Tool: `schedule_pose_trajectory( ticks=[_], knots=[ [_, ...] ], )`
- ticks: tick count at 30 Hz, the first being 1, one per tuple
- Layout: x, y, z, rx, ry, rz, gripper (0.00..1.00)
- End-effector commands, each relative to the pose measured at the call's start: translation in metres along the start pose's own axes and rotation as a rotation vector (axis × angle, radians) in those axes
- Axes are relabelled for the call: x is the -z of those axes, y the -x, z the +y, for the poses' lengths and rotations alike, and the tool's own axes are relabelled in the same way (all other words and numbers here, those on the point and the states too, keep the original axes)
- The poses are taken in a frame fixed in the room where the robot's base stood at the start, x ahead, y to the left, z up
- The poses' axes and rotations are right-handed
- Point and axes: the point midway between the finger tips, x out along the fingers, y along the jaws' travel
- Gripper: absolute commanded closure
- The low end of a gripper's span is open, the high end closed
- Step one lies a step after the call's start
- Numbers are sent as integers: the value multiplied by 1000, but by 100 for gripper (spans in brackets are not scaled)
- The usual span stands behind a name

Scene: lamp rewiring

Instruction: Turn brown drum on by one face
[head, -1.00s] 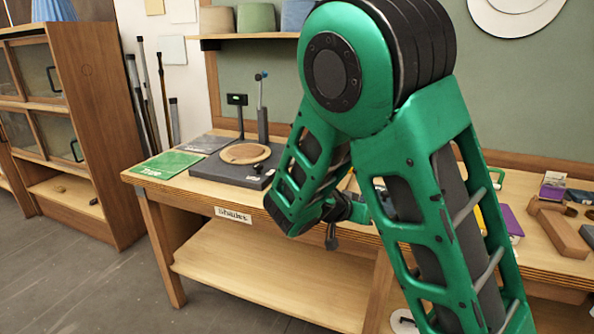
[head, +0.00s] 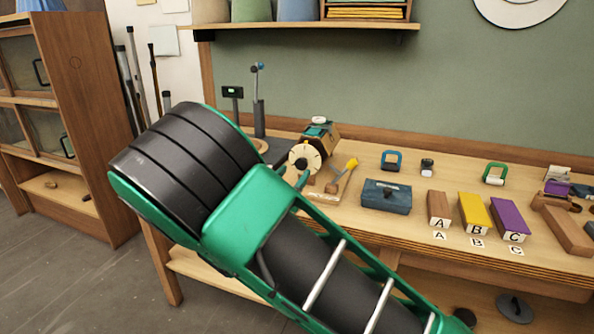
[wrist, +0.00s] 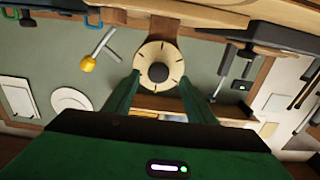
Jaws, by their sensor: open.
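The brown drum (head: 325,139) stands on the bench near the middle of the head view. It has a wooden-brown body, a greenish patch on top and a pale round disc (head: 305,158) with dark marks at its near end. In the wrist view the pale disc (wrist: 155,52) and its dark hub face my camera. My gripper (wrist: 160,82) is open, with one green finger on each side of the disc's lower part. I cannot tell whether the fingers touch it. In the head view my arm hides most of the gripper.
A yellow-tipped lever (head: 350,164) stands just right of the drum. A blue-grey box (head: 386,196) and blocks A, B and C (head: 476,212) lie further right. A post (head: 259,118) rises behind on the left. A shelf (head: 290,27) hangs above.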

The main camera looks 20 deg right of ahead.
Motion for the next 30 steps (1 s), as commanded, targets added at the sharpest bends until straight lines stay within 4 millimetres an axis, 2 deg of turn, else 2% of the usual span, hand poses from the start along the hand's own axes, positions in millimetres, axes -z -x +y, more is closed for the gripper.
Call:
schedule_pose_trajectory(
  ticks=[3,9,21,22,26,27,30],
  knots=[
    [0,-21,2,-4,-2,1,50],
    [0,-42,1,-3,0,0,50],
    [0,-49,2,-2,0,-1,50],
    [0,-49,2,-2,0,-1,54],
    [0,-49,1,-1,0,-1,85],
    [0,-49,1,-1,0,-1,90],
    [0,-49,1,-1,0,-1,90]
  ],
)
